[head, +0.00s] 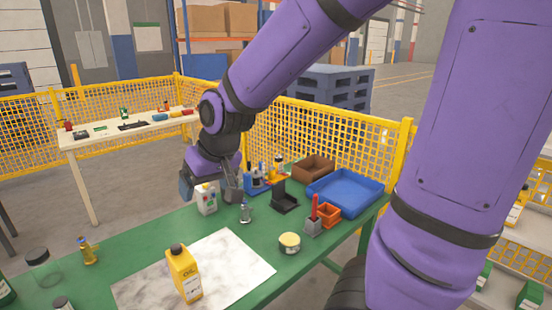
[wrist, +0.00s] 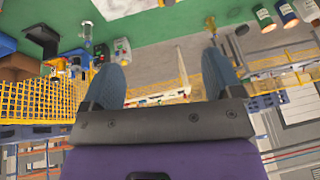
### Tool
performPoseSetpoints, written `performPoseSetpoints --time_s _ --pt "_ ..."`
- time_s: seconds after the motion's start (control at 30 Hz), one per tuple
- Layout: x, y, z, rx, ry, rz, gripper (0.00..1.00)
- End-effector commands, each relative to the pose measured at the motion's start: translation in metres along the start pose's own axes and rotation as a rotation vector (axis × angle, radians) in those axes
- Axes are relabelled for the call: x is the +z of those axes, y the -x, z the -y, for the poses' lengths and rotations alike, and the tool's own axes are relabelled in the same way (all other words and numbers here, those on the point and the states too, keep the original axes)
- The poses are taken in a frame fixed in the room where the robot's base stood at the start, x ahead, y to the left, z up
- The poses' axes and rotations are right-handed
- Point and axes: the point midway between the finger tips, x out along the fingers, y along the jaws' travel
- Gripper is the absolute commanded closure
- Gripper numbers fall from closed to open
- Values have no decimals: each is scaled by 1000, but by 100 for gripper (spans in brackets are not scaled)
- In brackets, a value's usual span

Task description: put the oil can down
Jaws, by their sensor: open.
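The yellow oil can (head: 185,274) with a dark cap and an OIL label stands upright on the pale marbled sheet (head: 236,258) at the front of the green table. A sliver of yellow at the top edge of the wrist view may be the same can. My gripper (head: 209,186) is beyond the can, toward the table's far side, clear of it. The wrist view shows its two blue fingers spread apart with nothing held between my gripper's (wrist: 164,62) fingertips.
A small clear bottle (head: 245,212), a round tin (head: 289,243), a black holder (head: 284,198) and a blue tray (head: 345,190) are to the right. A brass bottle (head: 87,251) and a glass jar (head: 42,267) stand left.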

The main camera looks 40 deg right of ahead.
Motion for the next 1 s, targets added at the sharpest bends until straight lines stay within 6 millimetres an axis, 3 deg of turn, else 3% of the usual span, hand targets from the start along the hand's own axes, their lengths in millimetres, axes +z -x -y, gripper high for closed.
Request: performPoseSetpoints --time_s 0.03,0.2,0.5,0.7,1.0 --pt "5 18 -4 -1 -1 -14 15" --pt "28 68 -15 12 12 -31 15" --pt "82 137 -29 76 26 -58 15" --pt "104 155 -32 110 30 -61 15" --pt "107 157 -32 116 31 -60 15"
